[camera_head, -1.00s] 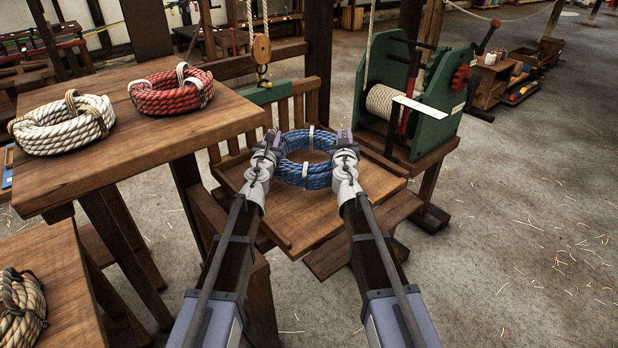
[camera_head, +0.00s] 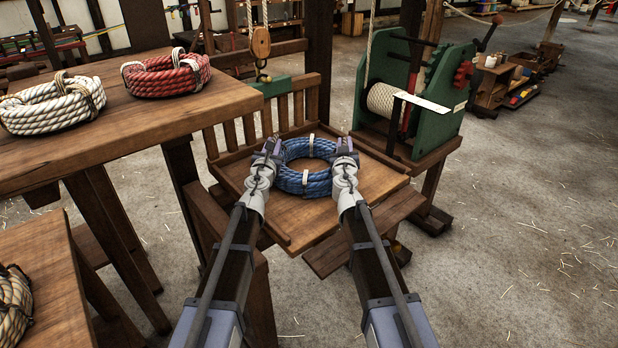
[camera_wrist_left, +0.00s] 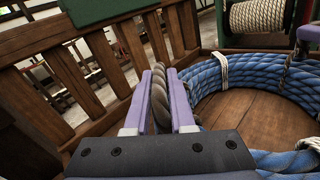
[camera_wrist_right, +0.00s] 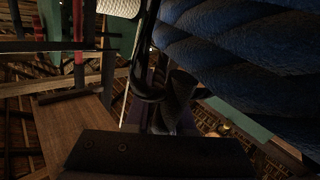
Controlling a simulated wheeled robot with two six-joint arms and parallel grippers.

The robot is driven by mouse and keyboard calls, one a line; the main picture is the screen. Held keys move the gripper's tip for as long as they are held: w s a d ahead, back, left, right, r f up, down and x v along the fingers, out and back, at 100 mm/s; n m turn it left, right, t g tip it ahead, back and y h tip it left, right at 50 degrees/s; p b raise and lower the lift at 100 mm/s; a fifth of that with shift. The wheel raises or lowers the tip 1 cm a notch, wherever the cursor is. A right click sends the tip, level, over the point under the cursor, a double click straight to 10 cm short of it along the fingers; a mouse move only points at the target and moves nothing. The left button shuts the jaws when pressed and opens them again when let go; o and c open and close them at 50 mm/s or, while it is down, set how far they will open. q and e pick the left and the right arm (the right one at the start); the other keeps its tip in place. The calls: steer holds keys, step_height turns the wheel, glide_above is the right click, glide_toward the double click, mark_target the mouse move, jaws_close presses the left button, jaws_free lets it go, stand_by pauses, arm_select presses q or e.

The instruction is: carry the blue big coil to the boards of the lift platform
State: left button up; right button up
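The blue big coil (camera_head: 306,181) is a ring of blue rope with white bindings, level over the boards of the lift platform (camera_head: 370,183). It is at or just above the boards; I cannot tell whether it touches. My left gripper (camera_head: 272,148) is at the coil's left side, its purple fingers (camera_wrist_left: 160,103) closed around a grey-brown rope handle; blue rope (camera_wrist_left: 262,80) lies beside it. My right gripper (camera_head: 344,147) is at the coil's right side. The dark right wrist view shows a rope loop (camera_wrist_right: 178,100) between its fingers, with the coil (camera_wrist_right: 245,45) close by.
A slatted rail (camera_head: 250,125) stands behind the platform. A green winch (camera_head: 437,105) stands close at the right, and a hook on a pulley block (camera_head: 261,42) hangs behind. A table (camera_head: 135,125) at left bears a white coil (camera_head: 50,105) and a red coil (camera_head: 165,75). Floor at right is open.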

arm_select(q)
steer(key=shift+o, duration=0.8)
steer(key=shift+a, duration=0.2)
arm_select(e)
steer(key=shift+o, duration=0.8)
steer(key=shift+d, duration=0.2)
arm_select(q)
steer(key=o, duration=0.3)
steer(key=shift+d, duration=0.15)
arm_select(e)
steer(key=o, duration=0.3)
steer(key=shift+a, duration=0.1)
steer(key=shift+r, duration=0.1)
arm_select(q)
steer(key=shift+s, duration=0.1)
steer(key=s, duration=0.4)
steer(key=s+a, duration=0.1)
steer(key=s, duration=0.6)
steer(key=shift+s+a, duration=0.2)
steer(key=shift+s, duration=0.15)
arm_select(e)
steer(key=s, duration=0.4)
steer(key=s+a, duration=0.1)
steer(key=s, duration=0.7)
steer(key=shift+a, duration=0.3)
arm_select(q)
steer(key=shift+r, duration=0.1)
